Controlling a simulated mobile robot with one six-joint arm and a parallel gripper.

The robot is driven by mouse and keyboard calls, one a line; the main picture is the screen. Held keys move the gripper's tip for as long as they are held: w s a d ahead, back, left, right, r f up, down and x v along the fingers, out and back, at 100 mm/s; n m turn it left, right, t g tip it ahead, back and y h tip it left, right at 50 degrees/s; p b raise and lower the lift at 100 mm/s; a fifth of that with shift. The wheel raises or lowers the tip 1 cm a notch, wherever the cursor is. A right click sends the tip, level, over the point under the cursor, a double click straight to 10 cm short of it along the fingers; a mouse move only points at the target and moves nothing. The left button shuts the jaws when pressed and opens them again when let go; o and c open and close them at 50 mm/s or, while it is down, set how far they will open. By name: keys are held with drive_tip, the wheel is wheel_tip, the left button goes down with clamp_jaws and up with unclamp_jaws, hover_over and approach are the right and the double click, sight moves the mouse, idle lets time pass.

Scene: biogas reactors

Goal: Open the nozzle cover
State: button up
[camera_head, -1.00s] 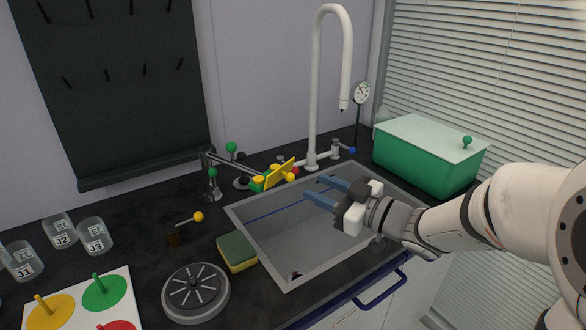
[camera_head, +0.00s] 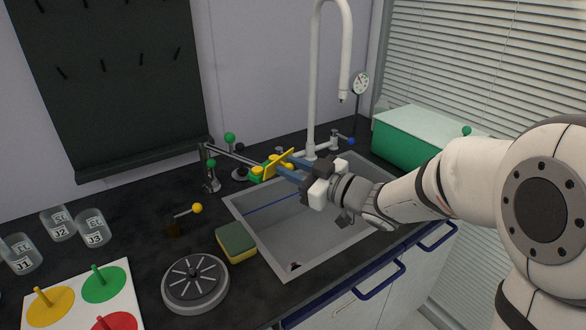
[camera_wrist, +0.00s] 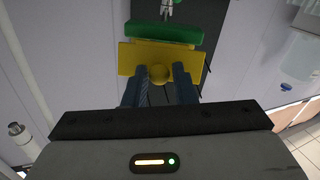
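A yellow plate (camera_head: 279,164) with a round yellow knob (camera_head: 289,167), apparently the nozzle cover, stands tilted on a green part (camera_head: 256,174) behind the sink. In the wrist view the plate (camera_wrist: 134,59) lies straight ahead, with the green part (camera_wrist: 163,31) beyond it. My gripper (camera_head: 284,168) has reached the plate from the right. Its two blue fingers are apart, one on each side of the knob (camera_wrist: 160,73), with visible gaps in the wrist view. I cannot tell whether the fingertips touch the plate.
The grey sink (camera_head: 262,241) lies below my gripper, with the white faucet (camera_head: 313,95) rising close behind. A sponge (camera_head: 236,242) and a round drain cover (camera_head: 195,283) are at the sink's left. A green box (camera_head: 410,138) stands at right.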

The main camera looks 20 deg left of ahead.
clamp_jaws()
drive_tip(key=r+p, duration=0.1)
drive_tip(key=p, duration=0.2)
drive_tip(key=shift+a+r+h+p, duration=0.1)
drive_tip(key=shift+r+h+p, duration=0.05)
drive_tip(key=shift+h+p, duration=0.25)
drive_tip(key=shift+w+a+r+g+h+p, duration=0.15)
drive_tip(key=shift+g+h+p, duration=0.25)
drive_tip(key=shift+p, duration=0.75)
drive_tip(key=shift+h+p, duration=0.3)
drive_tip(key=shift+p, duration=0.35)
drive_tip(key=shift+f, duration=0.25)
drive_tip(key=shift+o, duration=1.8)
unclamp_jaws()
